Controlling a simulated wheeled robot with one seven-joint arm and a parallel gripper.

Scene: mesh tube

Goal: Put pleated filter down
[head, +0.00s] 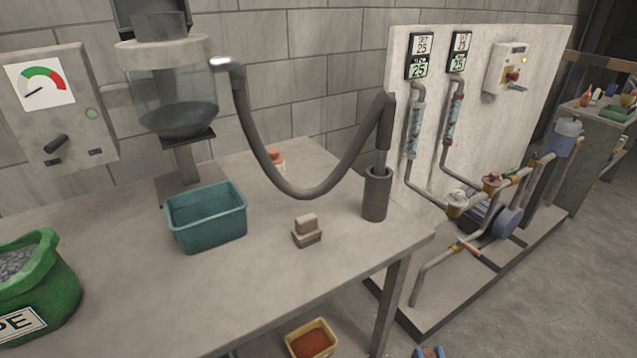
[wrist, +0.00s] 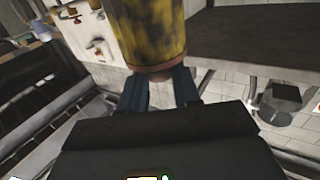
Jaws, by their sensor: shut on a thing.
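My gripper (wrist: 160,82) shows in the wrist view, with its two blue fingers shut on a yellow, dark-stained cylinder. I take this cylinder to be the pleated filter (wrist: 150,30). I cannot make out the filter in the head view.
In the head view, the workbench (head: 130,285) bears a teal bin (head: 205,228), a small tan block (head: 307,232), a dark upright cylinder (head: 376,195) under a hanging hose (head: 300,192), and a green bag (head: 45,290). A yellow tray (head: 330,324) is below. Bare bench lies around the bin.

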